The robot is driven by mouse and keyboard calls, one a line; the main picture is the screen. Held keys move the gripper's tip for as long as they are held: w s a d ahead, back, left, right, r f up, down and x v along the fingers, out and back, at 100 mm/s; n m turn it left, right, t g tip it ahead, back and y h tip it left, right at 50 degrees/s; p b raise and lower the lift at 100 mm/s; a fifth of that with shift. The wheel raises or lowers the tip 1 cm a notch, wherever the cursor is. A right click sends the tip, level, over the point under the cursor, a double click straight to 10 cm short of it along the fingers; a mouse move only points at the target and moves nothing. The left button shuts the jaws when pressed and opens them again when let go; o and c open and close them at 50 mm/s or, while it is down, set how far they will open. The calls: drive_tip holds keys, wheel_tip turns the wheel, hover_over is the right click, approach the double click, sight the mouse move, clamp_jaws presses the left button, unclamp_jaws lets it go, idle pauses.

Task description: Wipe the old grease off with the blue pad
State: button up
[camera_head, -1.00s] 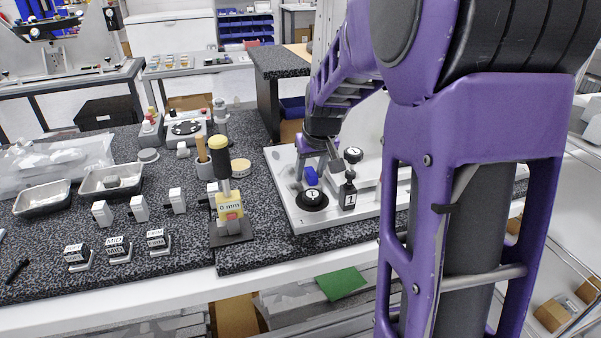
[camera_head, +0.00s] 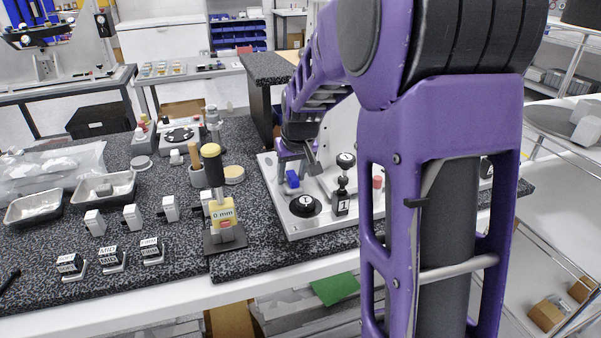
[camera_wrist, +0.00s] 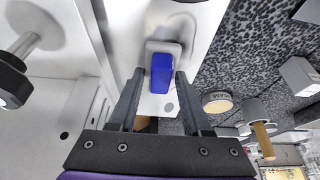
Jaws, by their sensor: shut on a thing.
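My gripper (camera_wrist: 160,78) is shut on the blue pad (camera_wrist: 162,73), which sits between the fingertips with a pale grey part around its far end. In the head view the blue pad (camera_head: 292,182) is low over the white fixture plate (camera_head: 290,228), left of the purple arm. Whether it touches the plate is unclear. In the wrist view a grey smudge (camera_wrist: 182,27) shows on the plate just beyond the pad; I cannot tell whether it is grease or shadow. A round tin (camera_wrist: 218,103) with a grease label stands right of the gripper.
A black disc marked 1 (camera_head: 305,205) and a black-knobbed post (camera_head: 341,190) stand on the plate near the gripper. A yellow 0 mm gauge (camera_head: 223,212) stands left of the plate. Metal trays (camera_head: 38,205) and small labelled blocks (camera_head: 112,259) lie farther left.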

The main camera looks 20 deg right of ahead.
sight(268, 178)
drive_tip(key=shift+s+a+f, duration=0.15)
drive_tip(key=shift+a, duration=2.15)
drive_tip(key=shift+w+p, duration=0.5)
drive_tip(key=shift+w, duration=0.55)
drive_tip(key=shift+d, duration=3.75)
drive_tip(key=shift+w+d, duration=0.1)
drive_tip(key=shift+w, duration=0.75)
drive_tip(key=shift+a, duration=3.85)
drive_tip(key=shift+w+r+p, duration=0.1)
drive_tip(key=shift+r+p, duration=2.15)
drive_tip(key=shift+r, duration=0.8)
drive_tip(key=shift+r, duration=0.1)
